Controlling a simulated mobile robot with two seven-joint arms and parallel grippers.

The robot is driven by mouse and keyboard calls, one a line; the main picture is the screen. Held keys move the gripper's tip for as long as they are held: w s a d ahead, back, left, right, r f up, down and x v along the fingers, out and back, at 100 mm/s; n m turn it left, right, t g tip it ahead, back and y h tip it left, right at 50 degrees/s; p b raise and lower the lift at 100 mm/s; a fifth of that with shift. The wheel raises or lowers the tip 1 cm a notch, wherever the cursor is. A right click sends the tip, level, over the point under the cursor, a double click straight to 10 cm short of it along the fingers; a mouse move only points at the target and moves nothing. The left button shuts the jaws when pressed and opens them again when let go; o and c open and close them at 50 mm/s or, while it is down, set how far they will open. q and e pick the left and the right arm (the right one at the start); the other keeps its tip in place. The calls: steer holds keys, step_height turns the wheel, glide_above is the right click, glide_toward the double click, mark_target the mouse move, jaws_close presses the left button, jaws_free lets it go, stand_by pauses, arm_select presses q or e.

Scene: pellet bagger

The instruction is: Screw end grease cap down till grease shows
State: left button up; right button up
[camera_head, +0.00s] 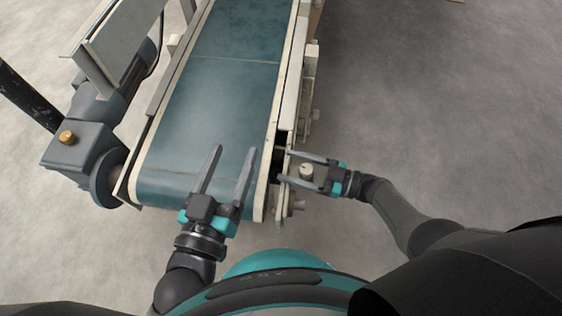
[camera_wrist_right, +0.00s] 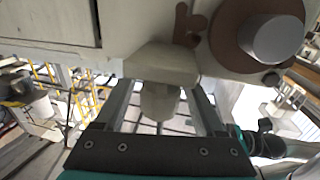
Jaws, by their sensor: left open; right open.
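The end grease cap is a small pale cylinder (camera_head: 306,171) at the right side of the conveyor's near end. In the right wrist view the cap (camera_wrist_right: 160,101) hangs below a cream bearing block (camera_wrist_right: 160,65). My right gripper (camera_head: 285,166) is open, with one finger on each side of the cap. A gap shows beside the cap in the right wrist view, so the fingers look apart from it. No grease can be made out. My left gripper (camera_head: 234,150) is open and empty over the near end of the blue belt (camera_head: 225,95).
A grey gearbox (camera_head: 82,150) with a brass plug stands left of the belt. In the right wrist view a round shaft end (camera_wrist_right: 278,40) in a brown ring sits right of the block. Bare floor (camera_head: 430,110) lies right of the conveyor.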

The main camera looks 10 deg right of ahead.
steer(key=shift+a, duration=0.1)
jaws_close()
stand_by(0.7)
